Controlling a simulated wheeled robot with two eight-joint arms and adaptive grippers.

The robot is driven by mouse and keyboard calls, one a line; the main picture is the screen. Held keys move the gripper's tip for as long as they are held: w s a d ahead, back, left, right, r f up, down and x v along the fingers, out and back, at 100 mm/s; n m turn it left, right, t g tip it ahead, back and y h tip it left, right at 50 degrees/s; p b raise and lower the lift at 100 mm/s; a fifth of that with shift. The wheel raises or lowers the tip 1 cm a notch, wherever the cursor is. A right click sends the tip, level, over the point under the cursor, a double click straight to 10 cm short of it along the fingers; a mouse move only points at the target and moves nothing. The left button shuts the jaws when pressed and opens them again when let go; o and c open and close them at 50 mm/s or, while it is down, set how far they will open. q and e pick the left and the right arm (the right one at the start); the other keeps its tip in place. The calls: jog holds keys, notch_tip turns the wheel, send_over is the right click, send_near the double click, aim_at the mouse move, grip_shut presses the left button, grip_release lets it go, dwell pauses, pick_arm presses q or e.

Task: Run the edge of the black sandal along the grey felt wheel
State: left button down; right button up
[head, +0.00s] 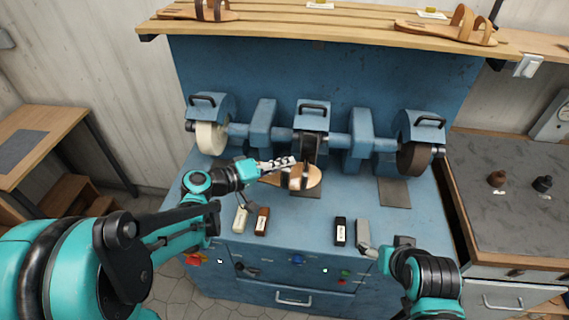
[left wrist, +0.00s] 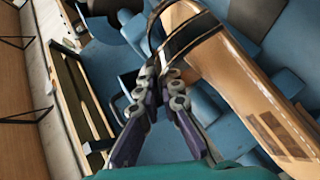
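The sandal (head: 308,178) has a tan sole and a dark strap. It is in front of the middle wheel, above the bench. In the left wrist view the sandal (left wrist: 250,95) fills the right side, its dark-edged strap at the fingertips. My left gripper (head: 290,162) is shut on the sandal at its strap side; its fingertips (left wrist: 167,78) meet there. The middle wheel (head: 309,148), dark grey, is partly hidden by its guard and the sandal. I cannot tell whether sandal and wheel touch. My right gripper (head: 367,250) is low at the bench front; its finger opening is unclear.
A cream wheel (head: 211,138) is at the left and a dark brown wheel (head: 413,158) at the right. A slatted shelf (head: 330,27) with sandals hangs above.

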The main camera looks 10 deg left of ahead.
pick_arm(q)
jog(key=shift+a, duration=0.3)
jog(key=shift+a, duration=0.55)
jog(key=shift+a+r, duration=0.1)
jog(key=shift+a, duration=0.15)
jog(key=shift+a, duration=0.65)
jog(key=shift+w, duration=0.25)
dwell(1.9)
jog(key=shift+s, duration=0.15)
jog(key=shift+s+b, duration=0.35)
jog(key=shift+s, duration=0.3)
jog(key=shift+f, duration=0.2)
